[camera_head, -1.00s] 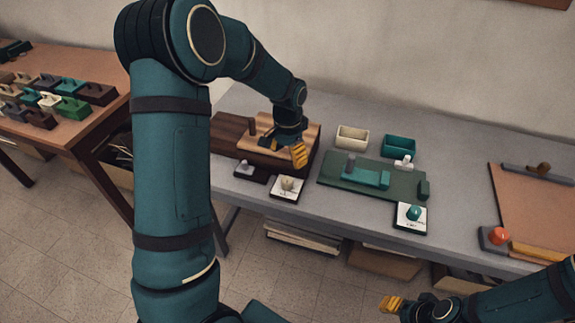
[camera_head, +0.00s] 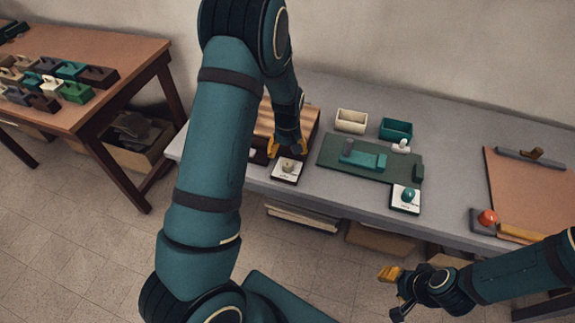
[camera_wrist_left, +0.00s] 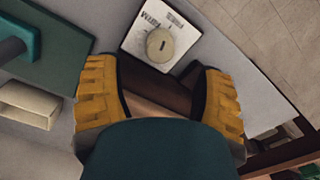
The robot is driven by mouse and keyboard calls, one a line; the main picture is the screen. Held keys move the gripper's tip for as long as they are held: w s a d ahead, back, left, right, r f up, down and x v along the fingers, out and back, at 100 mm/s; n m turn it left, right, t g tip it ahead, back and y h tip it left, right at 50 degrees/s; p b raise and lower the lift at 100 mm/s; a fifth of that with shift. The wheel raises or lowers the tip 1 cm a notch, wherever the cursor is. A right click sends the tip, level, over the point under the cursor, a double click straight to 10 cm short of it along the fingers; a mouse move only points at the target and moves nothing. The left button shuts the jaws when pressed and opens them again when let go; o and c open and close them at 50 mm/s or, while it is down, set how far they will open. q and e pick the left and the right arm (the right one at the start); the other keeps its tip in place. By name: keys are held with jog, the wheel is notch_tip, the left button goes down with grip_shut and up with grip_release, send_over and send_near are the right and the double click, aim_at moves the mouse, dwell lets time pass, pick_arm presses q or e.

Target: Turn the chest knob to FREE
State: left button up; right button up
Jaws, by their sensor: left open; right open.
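The brown wooden chest with a striped top (camera_head: 312,122) stands at the left end of the grey bench, largely hidden behind my left arm. A cream round knob (camera_head: 288,167) sits on a white labelled plate (camera_head: 283,178) in front of it. In the left wrist view the knob (camera_wrist_left: 160,46) has a short dark mark on its face; the plate's lettering is too small to read surely. My left gripper (camera_head: 288,148) is open, with the knob ahead of its fingers (camera_wrist_left: 157,97) and apart from them. My right gripper (camera_head: 393,291) is open and empty, away from the bench.
Right of the chest are a green board (camera_head: 330,155) with a teal block, a cream bin (camera_head: 351,121), a teal bin (camera_head: 396,129) and a teal knob (camera_head: 408,193) on a white plate. An orange knob (camera_head: 488,217) is farther right. A side table (camera_head: 110,60) holds several blocks.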

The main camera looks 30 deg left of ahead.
aim_at(287, 162)
pick_arm(q)
notch_tip(287, 162, down, 7)
jog(key=shift+r+b, duration=0.2)
jog(key=shift+b, duration=0.25)
grip_shut()
